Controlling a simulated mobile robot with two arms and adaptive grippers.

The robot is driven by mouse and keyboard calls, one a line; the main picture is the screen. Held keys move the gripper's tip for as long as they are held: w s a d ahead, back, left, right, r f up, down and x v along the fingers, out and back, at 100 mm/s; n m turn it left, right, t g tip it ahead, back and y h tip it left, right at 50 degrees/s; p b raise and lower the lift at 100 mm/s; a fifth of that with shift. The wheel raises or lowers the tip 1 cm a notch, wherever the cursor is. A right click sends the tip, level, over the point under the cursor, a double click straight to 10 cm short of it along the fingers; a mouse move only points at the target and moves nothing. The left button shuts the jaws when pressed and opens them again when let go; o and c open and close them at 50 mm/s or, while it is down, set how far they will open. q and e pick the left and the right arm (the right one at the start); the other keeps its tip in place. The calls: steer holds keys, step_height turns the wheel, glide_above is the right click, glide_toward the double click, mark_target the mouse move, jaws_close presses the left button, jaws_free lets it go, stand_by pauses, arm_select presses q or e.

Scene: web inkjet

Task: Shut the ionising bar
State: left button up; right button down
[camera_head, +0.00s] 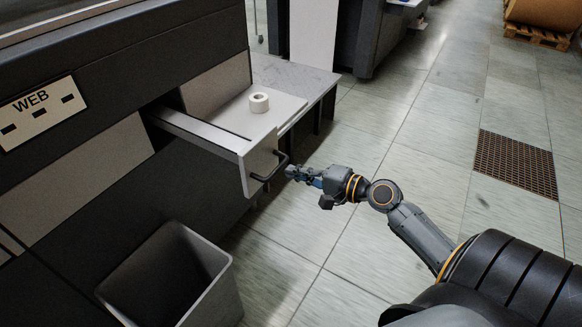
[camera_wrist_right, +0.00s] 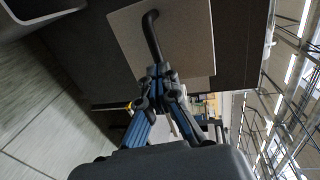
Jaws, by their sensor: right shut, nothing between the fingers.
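The ionising bar appears to be the long grey slide-out unit (camera_head: 200,133) that sticks out of the dark machine, with a pale front plate (camera_head: 258,165) and a black bar handle (camera_head: 276,166). It stands well out from the machine face. My right gripper (camera_head: 289,171) is shut and empty, with its fingertips close to the handle. In the right wrist view the shut fingertips (camera_wrist_right: 160,70) are at the lower end of the black handle (camera_wrist_right: 151,32), in front of the plate (camera_wrist_right: 190,35). I cannot tell whether they touch. My left gripper is in neither view.
A grey open bin (camera_head: 205,245) stands on the floor below the unit. A white roll (camera_head: 259,102) sits on a pale surface behind it, by a grey table (camera_head: 300,75). A WEB label (camera_head: 40,112) marks the machine.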

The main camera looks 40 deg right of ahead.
steer(key=shift+x, duration=0.9)
steer(key=shift+w, duration=0.1)
